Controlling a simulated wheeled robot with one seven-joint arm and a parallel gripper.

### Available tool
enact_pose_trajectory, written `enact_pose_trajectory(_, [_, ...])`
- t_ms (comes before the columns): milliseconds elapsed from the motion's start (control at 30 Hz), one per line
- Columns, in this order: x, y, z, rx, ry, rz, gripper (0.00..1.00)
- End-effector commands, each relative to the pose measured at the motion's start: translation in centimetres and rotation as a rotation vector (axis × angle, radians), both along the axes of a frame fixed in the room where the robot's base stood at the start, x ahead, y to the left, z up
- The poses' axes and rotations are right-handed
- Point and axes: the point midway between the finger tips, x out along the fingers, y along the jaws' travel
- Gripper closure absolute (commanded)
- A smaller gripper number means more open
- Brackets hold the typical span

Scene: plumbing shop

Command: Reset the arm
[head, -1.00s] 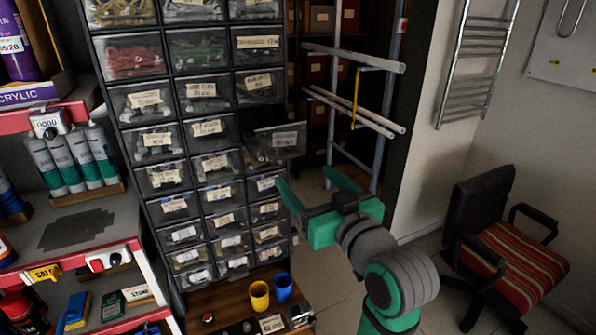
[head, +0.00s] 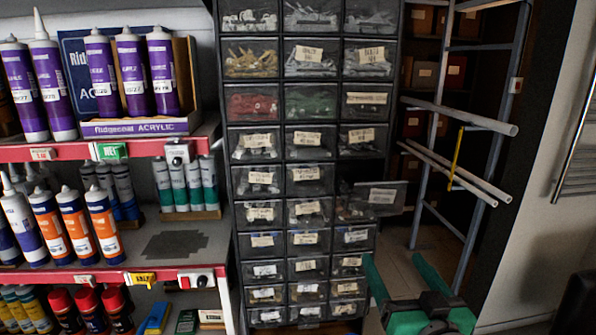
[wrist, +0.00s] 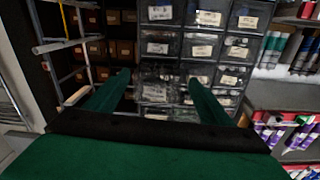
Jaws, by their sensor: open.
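My gripper (head: 408,283) is at the lower right of the head view, with its two green fingers spread apart and nothing between them. In the wrist view my gripper (wrist: 158,84) also shows open and empty, its fingers pointing toward a dark cabinet of small labelled drawers (head: 307,170). One drawer (head: 372,199) on the cabinet's right side is pulled out, above the fingers in the head view. I cannot tell the exact gap between the fingers and the cabinet.
Left of the cabinet, red-edged shelves (head: 130,150) hold purple cartridges (head: 103,65), orange tubes (head: 73,218) and green tubes (head: 187,186). A metal rack with pale pipes (head: 455,170) stands to the right. A towel radiator (head: 580,150) is at the right edge.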

Motion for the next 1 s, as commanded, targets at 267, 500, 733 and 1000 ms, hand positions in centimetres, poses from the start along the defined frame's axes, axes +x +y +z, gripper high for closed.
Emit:
enact_pose_trajectory(267, [0.4, 2.5, -9.5, 0.127, 0.021, -0.049, 0.25])
enact_pose_trajectory(500, [-1.1, 5.1, -17.2, 0.188, 0.050, -0.101, 0.25])
enact_pose_trajectory(733, [-4.2, 8.1, -24.0, 0.207, 0.087, -0.144, 0.25])
enact_pose_trajectory(1000, [-9.8, 11.2, -30.5, 0.189, 0.132, -0.185, 0.25])
